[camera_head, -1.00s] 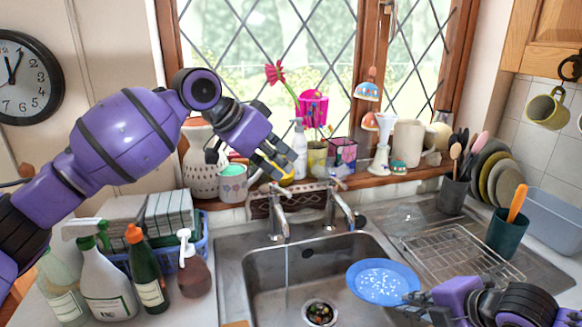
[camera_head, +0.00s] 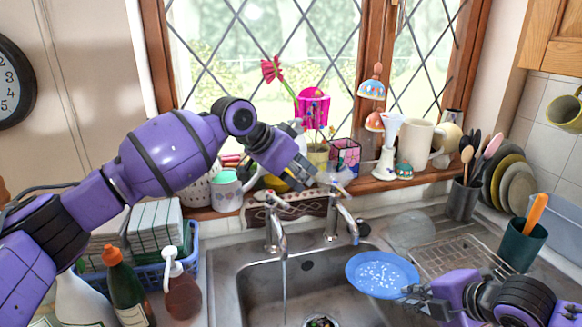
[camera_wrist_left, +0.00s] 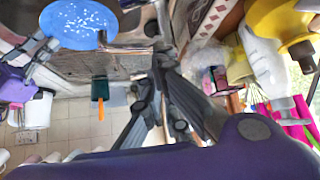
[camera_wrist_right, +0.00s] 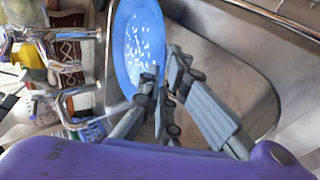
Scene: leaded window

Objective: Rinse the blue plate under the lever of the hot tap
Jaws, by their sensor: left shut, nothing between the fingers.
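The blue plate (camera_head: 375,283), speckled white, is tilted over the right part of the sink, held at its right rim by my right gripper (camera_head: 412,297). In the right wrist view the plate (camera_wrist_right: 137,45) meets the fingertips. Water runs from the left tap (camera_head: 275,230), away from the plate. The right tap (camera_head: 345,222) shows no stream. Which tap is hot I cannot tell. My left gripper (camera_head: 314,182) is shut and empty, just above and left of the right tap's lever (camera_head: 338,182); contact is unclear.
The steel sink (camera_head: 245,290) has a drain with scraps (camera_head: 320,321). A wire rack (camera_head: 455,258) stands to its right. Mugs and ornaments, including a cream mug (camera_head: 412,145), line the windowsill behind the taps. Bottles (camera_head: 183,295) stand at left.

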